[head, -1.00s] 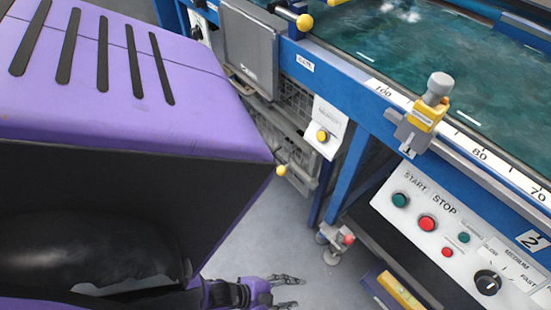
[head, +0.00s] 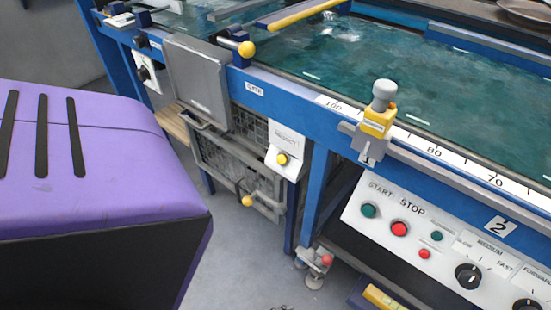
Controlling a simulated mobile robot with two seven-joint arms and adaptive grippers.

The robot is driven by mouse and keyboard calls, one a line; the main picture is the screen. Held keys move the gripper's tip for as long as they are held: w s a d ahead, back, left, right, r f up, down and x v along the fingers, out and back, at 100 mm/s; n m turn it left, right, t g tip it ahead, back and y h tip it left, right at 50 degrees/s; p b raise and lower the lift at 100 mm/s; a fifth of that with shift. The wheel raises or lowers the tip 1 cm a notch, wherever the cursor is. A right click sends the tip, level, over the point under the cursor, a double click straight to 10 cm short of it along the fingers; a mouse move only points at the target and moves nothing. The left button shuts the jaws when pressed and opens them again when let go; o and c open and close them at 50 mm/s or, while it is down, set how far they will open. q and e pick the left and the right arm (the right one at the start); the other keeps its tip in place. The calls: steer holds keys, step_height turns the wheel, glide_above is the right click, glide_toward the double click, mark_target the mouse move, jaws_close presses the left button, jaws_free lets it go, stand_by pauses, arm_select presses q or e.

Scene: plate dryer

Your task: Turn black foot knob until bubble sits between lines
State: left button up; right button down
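A levelling foot (head: 315,268) with a red-tipped part stands on the floor under the blue machine frame. I cannot make out a black knob on it. A yellow bar (head: 383,298), perhaps a level, lies low at the bottom edge, partly cut off. No bubble or lines can be read on it. Only small dark fingertips of what seems to be my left gripper (head: 281,307) show at the bottom edge, apart from the foot. Whether it is open or shut is hidden. My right gripper is not in view.
The blue machine (head: 270,86) carries a green wet bed (head: 400,75) and a scale rail with a yellow clamp (head: 377,120). A control panel (head: 440,245) with buttons and a black dial (head: 468,275) faces outward. Grey floor (head: 240,265) is free left of the foot.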

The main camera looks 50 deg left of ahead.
mark_target(313, 277)
arm_select(q)
steer(key=w+a+f+n+t+y+b, duration=0.2)
steer(key=w+f+n+b, duration=0.2)
steer(key=n, duration=0.3)
steer(key=w+a+f+n+t+y+b, duration=0.2)
steer(key=w+f+n+b, duration=0.2)
steer(key=w+n+b, duration=0.2)
steer(key=w+a+f+n+t+y+b, duration=0.1)
steer(key=w+a+f+n+y+b, duration=0.1)
steer(key=n, duration=0.8)
steer(key=shift+w+a+f+t+y+b, duration=0.25)
steer(key=shift+w+f+b, duration=0.35)
steer(key=shift+w+b, duration=0.25)
steer(key=shift+w+a+f+t+y+b, duration=0.15)
steer(key=shift+w+a+f+b, duration=0.1)
steer(key=shift+w+f+b, duration=0.55)
steer(key=x, duration=0.2)
steer(key=b+x, duration=0.1)
steer(key=x, duration=0.5)
steer(key=shift+r, duration=0.3)
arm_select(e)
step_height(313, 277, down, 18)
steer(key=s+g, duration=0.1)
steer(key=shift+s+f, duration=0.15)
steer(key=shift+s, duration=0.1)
arm_select(q)
steer(key=shift+s, duration=0.1)
steer(key=shift+c, duration=0.3)
